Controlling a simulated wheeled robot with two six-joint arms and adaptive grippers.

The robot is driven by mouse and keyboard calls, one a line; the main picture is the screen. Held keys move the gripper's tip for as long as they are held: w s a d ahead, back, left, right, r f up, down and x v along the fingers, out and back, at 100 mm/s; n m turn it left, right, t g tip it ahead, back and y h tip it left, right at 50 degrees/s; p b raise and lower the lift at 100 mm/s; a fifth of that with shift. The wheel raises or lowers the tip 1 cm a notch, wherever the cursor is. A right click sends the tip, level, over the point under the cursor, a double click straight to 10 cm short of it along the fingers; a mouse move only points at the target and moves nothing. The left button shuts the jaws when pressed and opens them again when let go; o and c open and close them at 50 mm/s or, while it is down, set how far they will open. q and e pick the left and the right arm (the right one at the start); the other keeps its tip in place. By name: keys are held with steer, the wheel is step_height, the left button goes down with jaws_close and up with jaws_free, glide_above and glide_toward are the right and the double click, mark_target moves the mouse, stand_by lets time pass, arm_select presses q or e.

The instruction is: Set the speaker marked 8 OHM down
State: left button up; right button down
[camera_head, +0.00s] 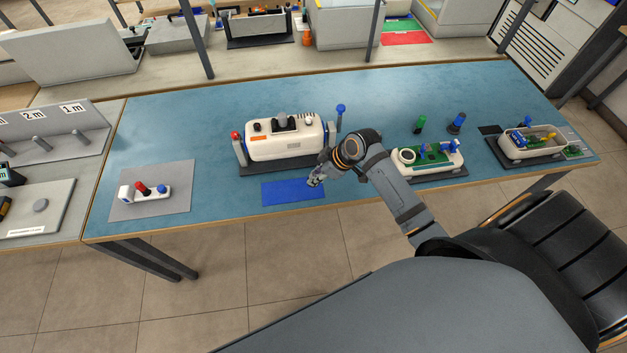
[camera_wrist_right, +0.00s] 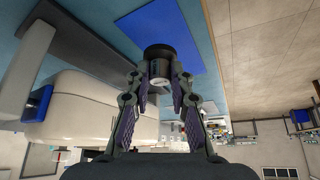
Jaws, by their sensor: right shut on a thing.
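My right gripper (camera_head: 317,178) is low over the right end of a blue mat (camera_head: 285,194) near the table's front edge. In the right wrist view the gripper (camera_wrist_right: 159,78) is shut on a small dark round speaker (camera_wrist_right: 158,51) with a pale label, too small to read. The blue mat (camera_wrist_right: 190,30) shows behind the speaker there; I cannot tell if they touch. In the head view the speaker is mostly hidden by the gripper. My left gripper is not in view.
A white monitor housing (camera_head: 285,147) on a dark tray stands just behind the mat. A white unit with a green board (camera_head: 433,155) is to the right, and an open unit (camera_head: 530,142) farther right. A grey mat (camera_head: 177,207) with a small rack is at left.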

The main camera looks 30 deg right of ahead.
steer(key=shift+w+a+f, duration=0.1)
steer(key=shift+w+f, duration=0.45)
steer(key=shift+f, duration=0.1)
steer(key=shift+w+f+p, duration=0.1)
steer(key=shift+f+p, duration=0.35)
steer(key=shift+f, duration=1.4)
steer(key=c, duration=1.2)
jaws_free()
steer(key=shift+v, duration=6.1)
steer(key=shift+w+a+r, duration=0.1)
